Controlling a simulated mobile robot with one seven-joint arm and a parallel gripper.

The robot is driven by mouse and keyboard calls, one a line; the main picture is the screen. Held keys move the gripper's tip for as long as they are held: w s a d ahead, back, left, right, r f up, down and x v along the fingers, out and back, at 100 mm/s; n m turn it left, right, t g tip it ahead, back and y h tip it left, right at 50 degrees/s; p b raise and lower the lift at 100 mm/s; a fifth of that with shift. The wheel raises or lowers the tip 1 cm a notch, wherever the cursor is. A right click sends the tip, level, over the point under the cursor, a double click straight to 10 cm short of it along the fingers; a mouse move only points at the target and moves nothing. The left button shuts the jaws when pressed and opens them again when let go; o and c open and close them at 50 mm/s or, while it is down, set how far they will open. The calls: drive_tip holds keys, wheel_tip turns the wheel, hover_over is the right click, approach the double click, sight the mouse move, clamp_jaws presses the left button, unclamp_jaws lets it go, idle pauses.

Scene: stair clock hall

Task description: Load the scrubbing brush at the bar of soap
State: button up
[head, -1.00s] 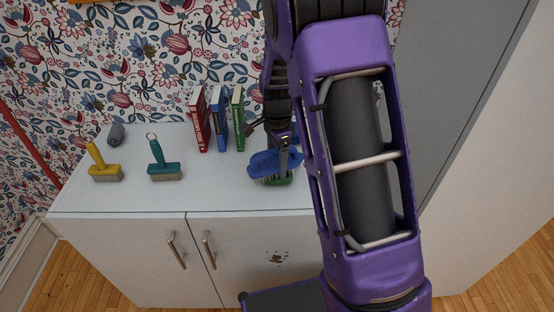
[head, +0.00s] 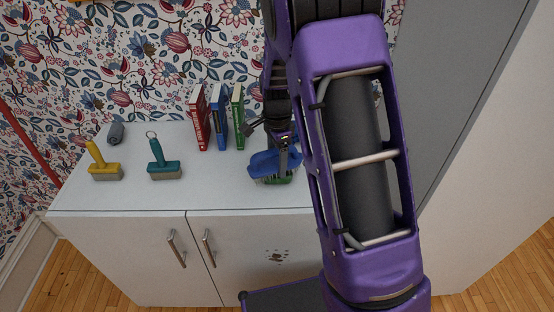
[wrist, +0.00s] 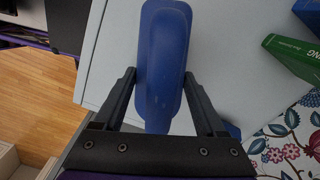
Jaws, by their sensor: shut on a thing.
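The blue scrubbing brush (head: 264,166) is over the cabinet top, bristles down, in the head view. Its blue back (wrist: 165,60) fills the middle of the wrist view. My gripper (head: 283,152) is shut on it, with one finger on each side in the wrist view (wrist: 160,76). A green block (head: 279,180), which looks like the bar of soap, lies directly under the brush and is mostly hidden by it. The bristles seem to meet the green block, but I cannot tell for certain whether they touch.
A yellow brush (head: 104,172), a teal brush (head: 165,171) and a grey roll (head: 116,132) are at the left on the white cabinet (head: 215,190). Red (head: 199,120), blue (head: 219,120) and green (head: 237,120) books stand behind. A tall grey cabinet (head: 455,90) is at the right.

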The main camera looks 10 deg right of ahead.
idle(0.6)
drive_tip(key=shift+r+p, duration=2.9)
drive_tip(key=shift+r, duration=0.65)
drive_tip(key=shift+f, duration=0.15)
drive_tip(key=n, duration=0.1)
drive_tip(key=s+f+n, duration=0.1)
drive_tip(key=n, duration=0.1)
drive_tip(key=shift+s+d, duration=0.1)
drive_tip(key=n, duration=0.1)
drive_tip(key=s+n, duration=0.1)
drive_tip(key=n, duration=0.1)
drive_tip(key=f+n, duration=0.1)
drive_tip(key=shift+s+n, duration=0.3)
drive_tip(key=shift+s, duration=0.05)
drive_tip(key=s+n, duration=0.1)
drive_tip(key=n, duration=0.1)
drive_tip(key=s+f+n, duration=0.1)
drive_tip(key=n, duration=0.2)
drive_tip(key=s+f+n, duration=0.1)
drive_tip(key=n, duration=0.2)
